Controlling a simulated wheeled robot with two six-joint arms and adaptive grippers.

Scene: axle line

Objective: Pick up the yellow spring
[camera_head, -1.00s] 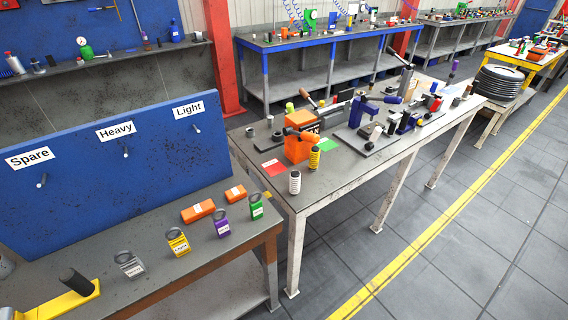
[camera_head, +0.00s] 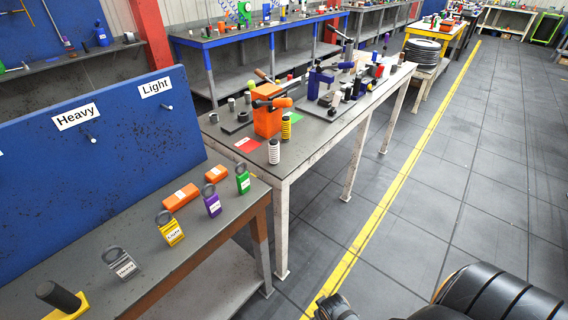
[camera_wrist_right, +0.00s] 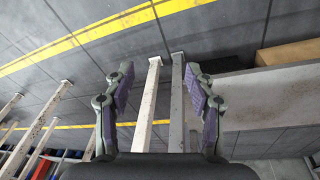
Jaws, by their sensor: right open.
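The yellow spring (camera_head: 286,126) stands upright on the grey workbench (camera_head: 330,125) in the head view, close to the right side of an orange block. A white spring (camera_head: 274,151) stands in front of it, nearer the bench's front corner. My right gripper (camera_wrist_right: 158,85) is open and empty in the right wrist view, with bench legs and floor beyond its fingers. Part of my right arm shows at the lower right of the head view, away from the bench. The left gripper is not in view.
An orange block (camera_head: 267,117) stands beside the springs. A nearer table (camera_head: 140,270) holds tagged items below a blue board (camera_head: 90,150). The floor (camera_head: 420,180) right of the bench is clear.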

